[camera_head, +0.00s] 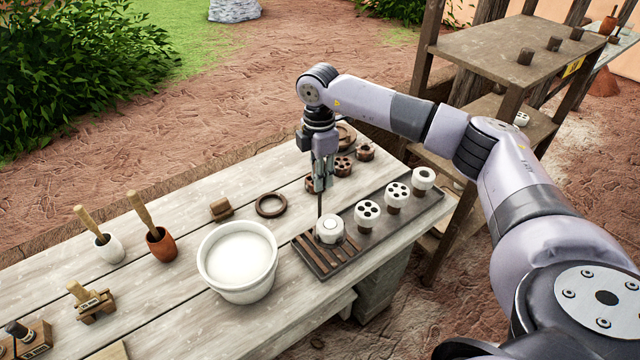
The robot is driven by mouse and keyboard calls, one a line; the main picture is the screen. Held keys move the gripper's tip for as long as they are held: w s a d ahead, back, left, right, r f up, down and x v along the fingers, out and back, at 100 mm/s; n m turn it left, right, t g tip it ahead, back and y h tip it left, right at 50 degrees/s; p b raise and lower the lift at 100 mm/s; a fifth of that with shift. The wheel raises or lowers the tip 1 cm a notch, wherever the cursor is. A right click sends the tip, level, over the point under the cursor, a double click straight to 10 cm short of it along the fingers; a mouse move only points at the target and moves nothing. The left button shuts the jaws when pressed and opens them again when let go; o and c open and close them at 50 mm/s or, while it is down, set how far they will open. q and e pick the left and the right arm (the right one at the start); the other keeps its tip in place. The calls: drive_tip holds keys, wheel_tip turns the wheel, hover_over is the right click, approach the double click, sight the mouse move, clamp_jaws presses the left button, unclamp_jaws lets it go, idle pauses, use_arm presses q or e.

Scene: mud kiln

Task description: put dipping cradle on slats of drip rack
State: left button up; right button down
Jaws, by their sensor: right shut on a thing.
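The dipping cradle (319,203) shows as a thin dark upright rod below my right gripper (321,186), which is shut on its top. At its lower end is a round white piece (330,231), over the slatted left end of the drip rack (312,262). I cannot tell whether the cradle touches the slats or hangs just above them; its lower part is mostly hidden by the white piece. The rack is a dark wooden board near the table's front edge. My left gripper is not in view.
A white tub (238,262) of pale liquid stands just left of the rack. White holed pieces (367,213) stand on pegs along the rack's right part. Brown pieces and a dark ring (271,205) lie behind. Two mortars with pestles (160,245) stand left.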

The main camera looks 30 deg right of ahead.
wheel_tip(320, 180, down, 4)
drive_tip(key=shift+r+p, duration=0.25)
drive_tip(key=shift+p, duration=0.25)
drive_tip(key=shift+f, duration=0.45)
drive_tip(key=c, duration=1.4)
unclamp_jaws()
